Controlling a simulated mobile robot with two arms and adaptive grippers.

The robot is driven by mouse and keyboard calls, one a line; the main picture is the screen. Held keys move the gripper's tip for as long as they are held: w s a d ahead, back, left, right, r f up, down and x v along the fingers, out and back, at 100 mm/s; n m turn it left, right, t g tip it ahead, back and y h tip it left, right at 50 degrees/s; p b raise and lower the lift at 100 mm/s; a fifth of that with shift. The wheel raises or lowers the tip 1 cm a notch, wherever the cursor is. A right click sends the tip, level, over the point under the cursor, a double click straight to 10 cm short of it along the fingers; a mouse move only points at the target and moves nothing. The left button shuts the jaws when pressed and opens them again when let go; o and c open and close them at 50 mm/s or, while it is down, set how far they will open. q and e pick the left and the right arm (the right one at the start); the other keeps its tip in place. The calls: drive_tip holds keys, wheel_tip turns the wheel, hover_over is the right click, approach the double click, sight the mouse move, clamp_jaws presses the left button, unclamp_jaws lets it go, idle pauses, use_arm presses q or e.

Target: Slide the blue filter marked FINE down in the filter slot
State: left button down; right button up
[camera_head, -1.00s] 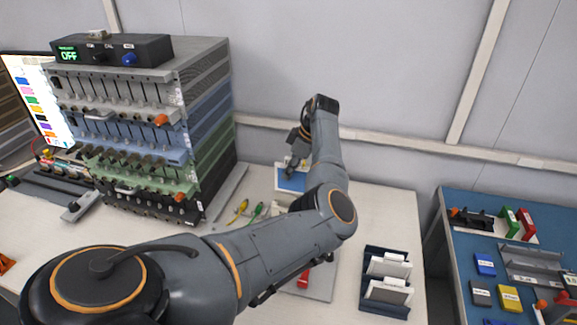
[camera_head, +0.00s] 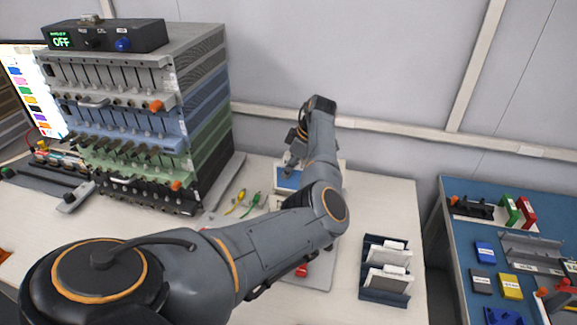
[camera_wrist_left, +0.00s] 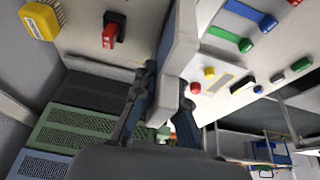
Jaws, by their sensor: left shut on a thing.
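The blue filter (camera_head: 289,181) with a pale frame stands upright at the back of the white bench, partly behind my left arm. My left gripper (camera_head: 290,167) is shut on its upper part. In the left wrist view the fingers (camera_wrist_left: 163,105) close on the filter (camera_wrist_left: 178,55), seen nearly edge-on. The FINE mark cannot be read. The filter slot cannot be made out; my arm hides much of the area under the filter, so I cannot tell whether the filter is in it. My right gripper is not in view.
A tall cell rack (camera_head: 205,105) stands on the left. Yellow (camera_head: 236,203) and green (camera_head: 253,203) connectors lie near the filter. A dark holder (camera_head: 385,290) with white pouches stands at the front right. A blue side table (camera_head: 460,245) holds several parts.

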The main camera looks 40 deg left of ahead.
use_arm(q)
drive_tip(key=shift+f+b, duration=0.4)
drive_tip(key=shift+f, duration=0.45)
drive_tip(key=shift+f+b, duration=0.5)
drive_tip(key=shift+f, duration=0.45)
drive_tip(key=shift+f, duration=0.25)
drive_tip(key=c, duration=1.3)
unclamp_jaws()
drive_tip(key=v, duration=1.2)
